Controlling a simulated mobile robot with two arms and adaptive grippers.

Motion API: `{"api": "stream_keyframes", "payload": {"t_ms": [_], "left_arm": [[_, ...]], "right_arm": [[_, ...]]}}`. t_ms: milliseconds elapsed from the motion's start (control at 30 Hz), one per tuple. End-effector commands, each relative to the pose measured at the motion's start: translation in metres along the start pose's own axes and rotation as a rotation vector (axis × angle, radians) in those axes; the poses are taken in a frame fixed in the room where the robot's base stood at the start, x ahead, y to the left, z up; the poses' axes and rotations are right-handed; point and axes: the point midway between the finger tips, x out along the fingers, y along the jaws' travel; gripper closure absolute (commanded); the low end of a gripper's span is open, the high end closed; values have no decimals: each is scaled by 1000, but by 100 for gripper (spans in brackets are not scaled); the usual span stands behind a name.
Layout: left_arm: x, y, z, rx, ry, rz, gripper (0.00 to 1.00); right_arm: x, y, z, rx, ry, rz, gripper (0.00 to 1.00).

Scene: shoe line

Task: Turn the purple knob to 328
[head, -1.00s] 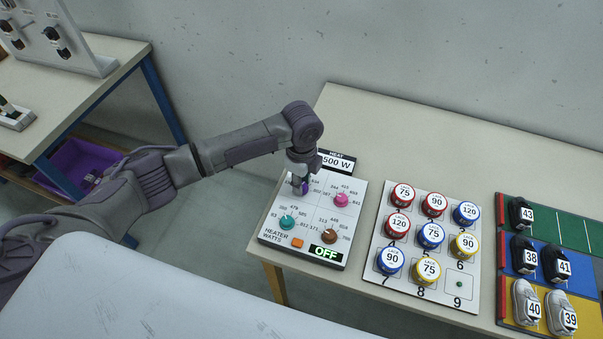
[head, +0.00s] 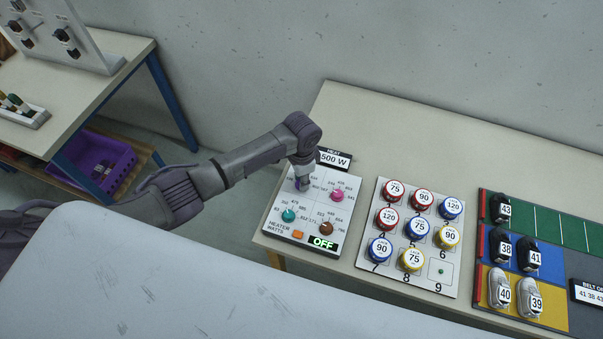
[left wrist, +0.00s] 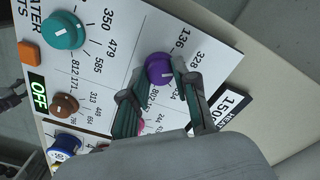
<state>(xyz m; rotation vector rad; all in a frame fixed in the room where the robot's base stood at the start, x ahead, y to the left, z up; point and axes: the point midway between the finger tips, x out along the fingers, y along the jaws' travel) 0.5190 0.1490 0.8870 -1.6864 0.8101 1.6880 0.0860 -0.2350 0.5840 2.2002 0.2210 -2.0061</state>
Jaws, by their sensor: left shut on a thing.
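The heater panel (head: 265,225) is a white board with several coloured knobs. Its purple knob (left wrist: 160,68) is at the panel's upper left in the head view, mostly hidden there by my left gripper (head: 302,181). In the left wrist view, my left gripper (left wrist: 157,82) has its two fingers on either side of the purple knob and is shut on it. My right gripper is in neither view.
Teal (head: 289,215), brown (head: 326,229) and pink (head: 337,196) knobs sit close by on the panel. An orange button (head: 298,234) and an OFF display (head: 323,243) are at its front. A board of lace spools (head: 366,255) and coloured shoe mats (head: 565,228) lie to the right.

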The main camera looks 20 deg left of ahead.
Motion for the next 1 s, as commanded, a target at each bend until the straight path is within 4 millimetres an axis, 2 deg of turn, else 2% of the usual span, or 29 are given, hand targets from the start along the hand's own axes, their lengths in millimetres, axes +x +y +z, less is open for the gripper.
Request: {"api": "stream_keyframes", "payload": {"t_ms": [300,867,900,1000], "left_arm": [[-1,0,0,-134,0,0,100],[0,-1,0,-164,0,-2,100],[0,-1,0,-164,0,-2,69],[0,-1,0,-163,0,-2,53]], "right_arm": [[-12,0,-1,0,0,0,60],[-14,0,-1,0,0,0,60],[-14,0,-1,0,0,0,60],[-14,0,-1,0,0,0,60]]}}
